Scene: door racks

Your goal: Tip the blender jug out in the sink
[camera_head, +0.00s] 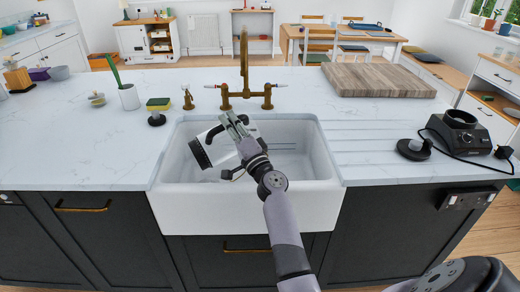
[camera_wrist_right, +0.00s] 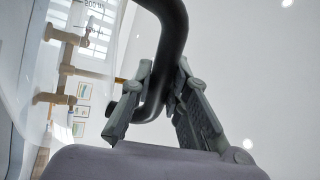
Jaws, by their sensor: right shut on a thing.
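The blender jug (camera_head: 208,143) is tilted well over on its side above the sink (camera_head: 240,212), its black end to the lower left. Its clear body (camera_wrist_right: 90,50) with measuring marks fills the left of the wrist view. My right gripper (camera_head: 236,126) is over the basin and shut on the jug's black handle (camera_wrist_right: 174,30); the handle passes between the fingers (camera_wrist_right: 163,76). The gripper and arm hide part of the jug. I cannot tell whether anything is inside or coming out. My left gripper is not in view.
A brass tap (camera_head: 245,85) stands behind the sink. A sponge (camera_head: 158,104) and a pot with a green-handled brush (camera_head: 129,97) are left of it. The blender base (camera_head: 460,130), a round black piece (camera_head: 413,149) and a wooden board (camera_head: 378,80) are right.

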